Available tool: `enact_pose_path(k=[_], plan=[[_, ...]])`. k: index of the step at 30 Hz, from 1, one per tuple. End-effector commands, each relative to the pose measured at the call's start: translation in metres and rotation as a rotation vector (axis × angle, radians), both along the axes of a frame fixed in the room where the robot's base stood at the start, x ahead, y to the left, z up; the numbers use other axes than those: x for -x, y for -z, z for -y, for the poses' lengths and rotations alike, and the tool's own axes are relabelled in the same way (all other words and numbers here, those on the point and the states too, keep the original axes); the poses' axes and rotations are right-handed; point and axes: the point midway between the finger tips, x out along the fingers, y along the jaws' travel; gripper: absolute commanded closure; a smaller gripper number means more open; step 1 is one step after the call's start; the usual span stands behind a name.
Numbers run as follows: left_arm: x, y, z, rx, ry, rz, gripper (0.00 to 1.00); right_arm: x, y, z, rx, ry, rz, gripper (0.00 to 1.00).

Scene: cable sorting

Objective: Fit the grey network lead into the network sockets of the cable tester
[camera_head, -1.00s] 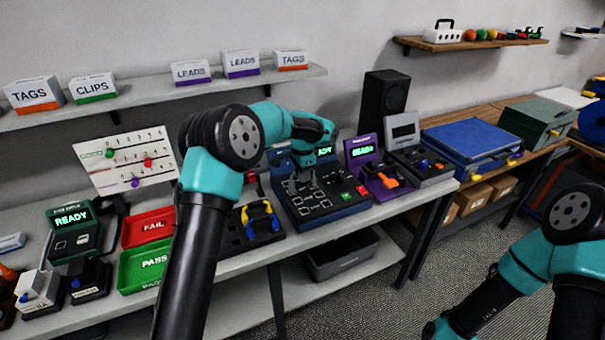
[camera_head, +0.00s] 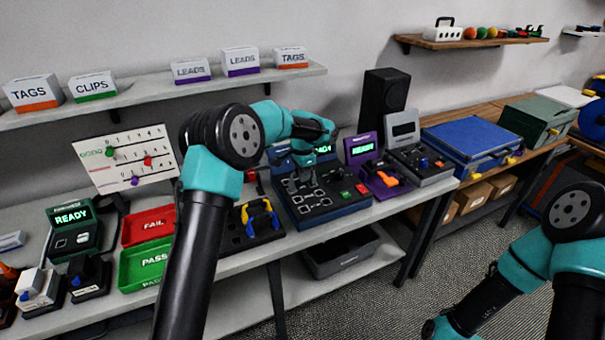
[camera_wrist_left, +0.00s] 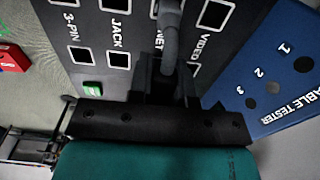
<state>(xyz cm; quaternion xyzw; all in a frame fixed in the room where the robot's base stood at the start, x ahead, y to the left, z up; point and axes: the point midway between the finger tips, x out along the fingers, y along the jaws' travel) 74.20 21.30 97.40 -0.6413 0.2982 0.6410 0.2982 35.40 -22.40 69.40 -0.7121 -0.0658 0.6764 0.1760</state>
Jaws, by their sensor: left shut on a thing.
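The cable tester (camera_head: 338,208) is a dark blue box on the bench, with labelled socket pairs on top and a lit green screen partly hidden by my arm. My left gripper (camera_head: 294,185) is over the sockets at its left side. In the left wrist view, my left gripper (camera_wrist_left: 168,88) is shut on the grey network lead (camera_wrist_left: 171,38), which stands at the NET label, between the JACK and VIDEO sockets. The jaws hide the near NET socket, so I cannot tell how deep the plug sits. My right gripper is out of view; only its arm shows at the right.
A purple tester (camera_head: 372,168) and a grey tester (camera_head: 420,160) stand right of the cable tester. A black holder with a yellow-and-blue lead (camera_head: 262,217) is at its left. Red FAIL (camera_head: 148,227) and green PASS (camera_head: 143,268) trays lie farther left. A shelf hangs above.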

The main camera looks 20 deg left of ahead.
Motion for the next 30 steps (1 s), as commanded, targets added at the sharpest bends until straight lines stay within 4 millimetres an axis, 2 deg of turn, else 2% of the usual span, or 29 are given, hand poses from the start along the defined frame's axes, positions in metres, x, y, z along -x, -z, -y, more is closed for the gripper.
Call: enact_pose_path(k=[2,3,12,17,26,30], plan=[[0.0,-0.0001,0.0,0.0,0.0,0.0,1.0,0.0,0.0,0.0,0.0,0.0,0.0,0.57],[0.0,-0.0001,0.0,0.0,0.0,0.0,0.8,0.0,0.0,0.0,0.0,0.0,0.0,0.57],[0.0001,-0.0001,0.0001,0.0,0.0,0.0,0.52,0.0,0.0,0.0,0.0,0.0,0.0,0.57],[0.0001,-0.0001,0.0001,0.0,0.0,0.0,0.52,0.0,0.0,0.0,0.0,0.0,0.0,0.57],[0.0001,0.0,0.0001,0.0,0.0,0.0,0.23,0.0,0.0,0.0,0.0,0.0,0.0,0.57],[0.0001,0.0,0.0001,0.0,0.0,0.0,0.22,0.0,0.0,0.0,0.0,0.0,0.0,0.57]])
